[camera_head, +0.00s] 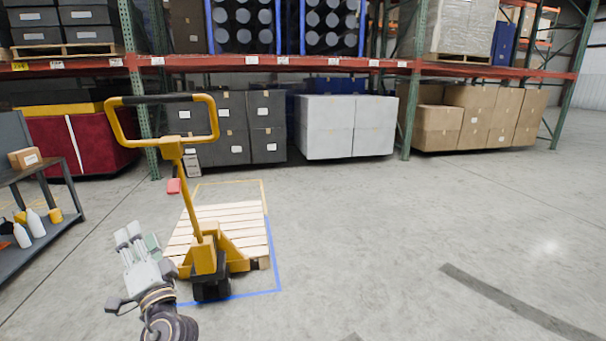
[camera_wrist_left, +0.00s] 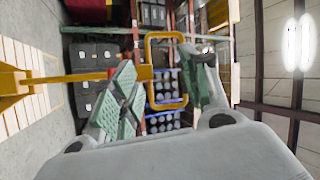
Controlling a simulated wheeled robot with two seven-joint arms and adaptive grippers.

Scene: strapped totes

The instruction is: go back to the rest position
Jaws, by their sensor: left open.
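My left gripper (camera_head: 132,237) is in the lower left of the head view, just left of the yellow pallet jack (camera_head: 203,250). In the left wrist view its two green-padded fingers (camera_wrist_left: 165,95) stand apart, and nothing is held between them. The jack's looped handle (camera_wrist_left: 150,60) shows beyond the fingers in that view; I cannot tell how far away it is. The jack stands at the near end of a wooden pallet (camera_head: 245,226) on the floor. My right gripper is not in the head view.
A grey cart (camera_head: 70,168) with bottles and a small box stands at the left edge. Racks (camera_head: 345,64) with totes and cartons line the back. A small red object (camera_head: 174,186) lies near the pallet. The floor (camera_head: 390,220) to the right is mostly clear.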

